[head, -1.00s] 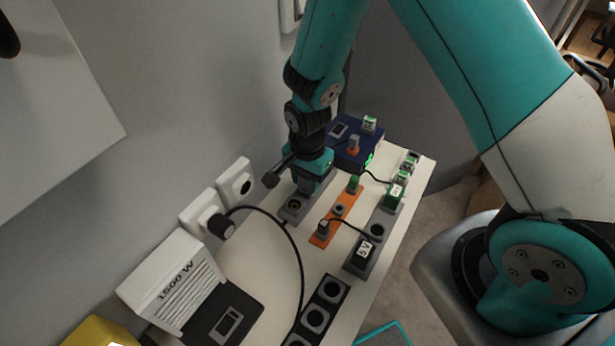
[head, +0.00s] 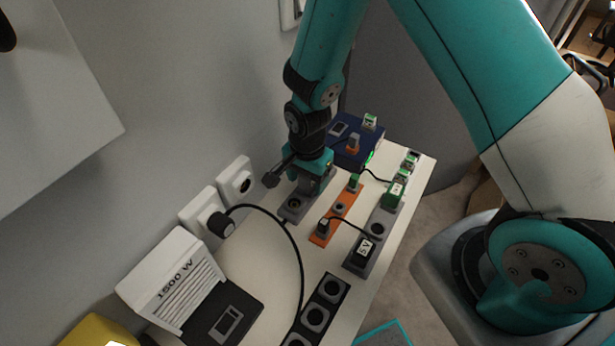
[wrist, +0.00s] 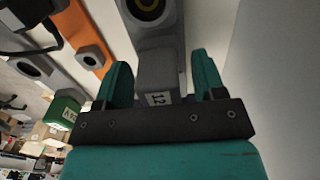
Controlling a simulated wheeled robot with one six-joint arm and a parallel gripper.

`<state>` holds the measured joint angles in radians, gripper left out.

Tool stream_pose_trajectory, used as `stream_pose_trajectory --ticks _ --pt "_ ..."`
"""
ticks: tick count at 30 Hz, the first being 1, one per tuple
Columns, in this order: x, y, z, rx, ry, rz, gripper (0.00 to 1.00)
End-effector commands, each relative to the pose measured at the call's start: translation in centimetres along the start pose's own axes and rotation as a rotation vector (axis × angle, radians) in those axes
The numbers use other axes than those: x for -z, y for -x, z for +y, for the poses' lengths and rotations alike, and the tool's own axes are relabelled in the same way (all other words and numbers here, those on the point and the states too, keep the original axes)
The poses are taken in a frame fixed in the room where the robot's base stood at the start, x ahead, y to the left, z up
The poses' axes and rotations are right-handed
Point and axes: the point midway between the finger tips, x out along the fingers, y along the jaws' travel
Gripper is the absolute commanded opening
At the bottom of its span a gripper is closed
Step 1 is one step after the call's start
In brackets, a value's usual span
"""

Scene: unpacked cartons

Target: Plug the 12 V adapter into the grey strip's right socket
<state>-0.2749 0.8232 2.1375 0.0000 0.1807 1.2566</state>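The 12 V adapter is a grey block (wrist: 156,80) with a "12" label, seen in the wrist view between my fingers. It stands over the end of the grey strip (wrist: 160,35) beyond the socket with a yellow ring (wrist: 148,8). Its prongs and the socket under it are hidden. My gripper (wrist: 160,80) is open around the adapter, one teal finger on each side, with a gap clearest at the right finger. In the head view my gripper (head: 315,178) is low over the strip's far end; the strip's near socket (head: 294,204) is empty.
An orange strip (head: 338,211) lies close beside the grey one. Beyond it is another grey strip with a 5 V adapter (head: 364,250) and a green adapter (head: 394,194). A dark blue box (head: 358,152) stands behind my gripper. A wall with sockets (head: 237,181) is at left.

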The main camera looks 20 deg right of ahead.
Motion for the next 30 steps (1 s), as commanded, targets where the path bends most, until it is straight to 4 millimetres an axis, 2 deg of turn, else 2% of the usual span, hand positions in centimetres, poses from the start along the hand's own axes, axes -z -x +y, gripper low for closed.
stream_pose_trajectory --ticks 8,13,17,24,30 --pt "0.0 0.0 0.0 0.000 0.000 0.000 0.66" --pt "0.0 1.4 -0.1 0.003 0.000 0.001 0.66" --pt "0.0 4.1 -0.1 0.006 0.000 0.002 0.66" --pt "0.0 10.4 -0.1 0.008 0.000 0.002 0.66" --pt "0.0 14.7 -0.1 0.005 0.000 0.002 0.66"
